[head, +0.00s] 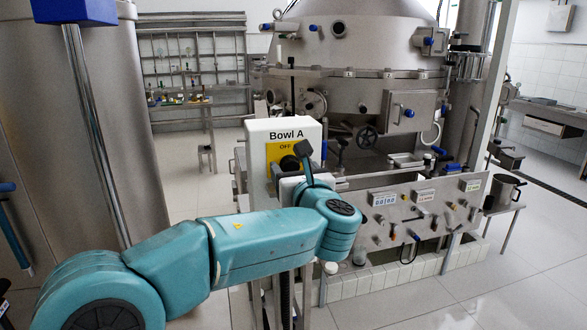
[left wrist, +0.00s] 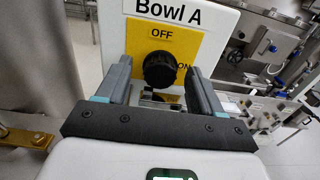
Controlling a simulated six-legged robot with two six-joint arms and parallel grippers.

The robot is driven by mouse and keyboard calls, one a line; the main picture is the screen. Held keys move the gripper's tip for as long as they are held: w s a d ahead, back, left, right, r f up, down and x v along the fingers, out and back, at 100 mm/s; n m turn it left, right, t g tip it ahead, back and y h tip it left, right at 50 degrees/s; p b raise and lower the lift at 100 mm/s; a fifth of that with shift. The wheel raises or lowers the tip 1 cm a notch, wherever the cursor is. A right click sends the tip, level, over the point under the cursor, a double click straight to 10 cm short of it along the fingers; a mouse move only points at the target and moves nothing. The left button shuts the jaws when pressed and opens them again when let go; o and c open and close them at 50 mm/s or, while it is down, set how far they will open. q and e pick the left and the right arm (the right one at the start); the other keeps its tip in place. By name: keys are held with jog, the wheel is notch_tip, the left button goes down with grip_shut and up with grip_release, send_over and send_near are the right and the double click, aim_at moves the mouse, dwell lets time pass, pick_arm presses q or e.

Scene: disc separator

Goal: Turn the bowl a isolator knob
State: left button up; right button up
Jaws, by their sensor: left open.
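The Bowl A isolator is a white box (head: 257,133) with a yellow plate (head: 273,153) marked OFF, on a post in the middle of the head view. Its black round knob (left wrist: 159,69) shows in the left wrist view, on the yellow plate between OFF above and ON at its lower right. My left gripper (left wrist: 160,82) is open, with one grey finger to each side of the knob in that view. I cannot tell whether the fingers touch it. In the head view the knob (head: 290,163) is partly hidden by my left wrist. My right gripper is not in view.
A steel control panel (head: 408,205) with gauges and small handles stands right of the isolator. The large separator (head: 350,45) rises behind it. A steel tank (head: 70,120) stands at the left. Open tiled floor (head: 470,300) lies at the front right.

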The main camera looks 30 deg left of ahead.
pick_arm(q)
jog(key=c, duration=1.1)
jog(key=shift+o, duration=0.2)
jog(key=n+b, duration=0.2)
jog(key=b, duration=0.1)
jog(key=shift+f+n, duration=0.2)
jog(key=shift+n, duration=0.2)
jog(key=n+b, duration=0.8)
jog(key=n, duration=0.2)
jog(key=shift+n+b, duration=0.35)
jog(key=shift+n, duration=0.05)
jog(key=shift+n+b, duration=1.2)
jog(key=shift+n, duration=0.9)
jog(key=shift+r, duration=0.1)
